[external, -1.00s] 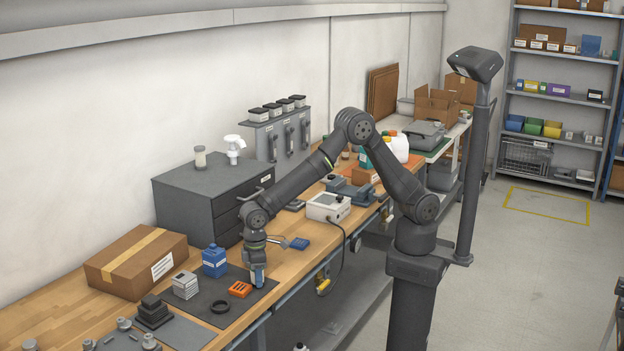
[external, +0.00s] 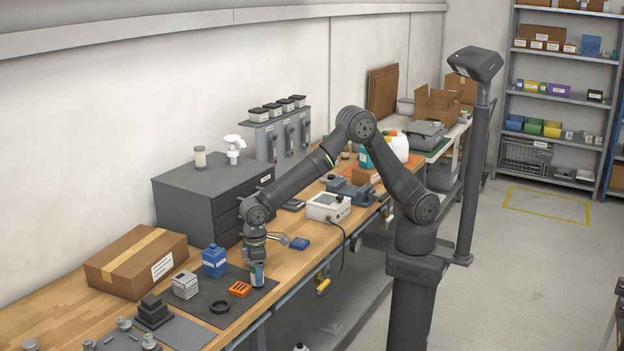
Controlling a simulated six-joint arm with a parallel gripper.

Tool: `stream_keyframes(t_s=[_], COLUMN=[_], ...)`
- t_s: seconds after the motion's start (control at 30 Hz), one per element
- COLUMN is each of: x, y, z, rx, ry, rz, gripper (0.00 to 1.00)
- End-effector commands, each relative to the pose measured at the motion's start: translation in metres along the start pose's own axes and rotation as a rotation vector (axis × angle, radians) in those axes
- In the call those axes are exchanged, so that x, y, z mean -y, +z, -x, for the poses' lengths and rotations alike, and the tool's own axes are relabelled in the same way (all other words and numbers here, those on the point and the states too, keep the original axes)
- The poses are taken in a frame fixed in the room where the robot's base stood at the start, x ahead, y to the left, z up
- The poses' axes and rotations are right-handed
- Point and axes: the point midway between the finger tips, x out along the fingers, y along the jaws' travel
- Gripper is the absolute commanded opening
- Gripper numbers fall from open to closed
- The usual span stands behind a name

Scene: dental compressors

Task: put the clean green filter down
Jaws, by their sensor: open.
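My gripper (external: 258,281) points straight down over the right part of the dark mat (external: 262,294), close to its surface. It is open. A small blue part shows at its end; I cannot tell if this is a fingertip or something between the fingers. I cannot make out a green filter on the mat; it may be hidden by the gripper or too small to tell.
Left of my gripper are an orange block (external: 239,289), a black ring (external: 220,307), a blue bottle (external: 214,261) and a grey finned block (external: 185,285). A cardboard box (external: 137,262) and a drawer cabinet (external: 212,200) stand behind. A blue block (external: 299,244) lies to the right.

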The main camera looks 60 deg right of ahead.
Motion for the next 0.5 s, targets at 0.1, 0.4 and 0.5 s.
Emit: stream_keyframes(t_s=[0.1, 0.4, 0.5], x=[0.0, 0.0, 0.0], y=[-0.001, -0.001, -0.001], z=[0.028, 0.087, 0.098], rx=[-0.007, -0.005, -0.003], ry=[-0.001, -0.001, -0.001], rz=[0.0, 0.0, 0.0], gripper=[0.59, 0.59, 0.59])
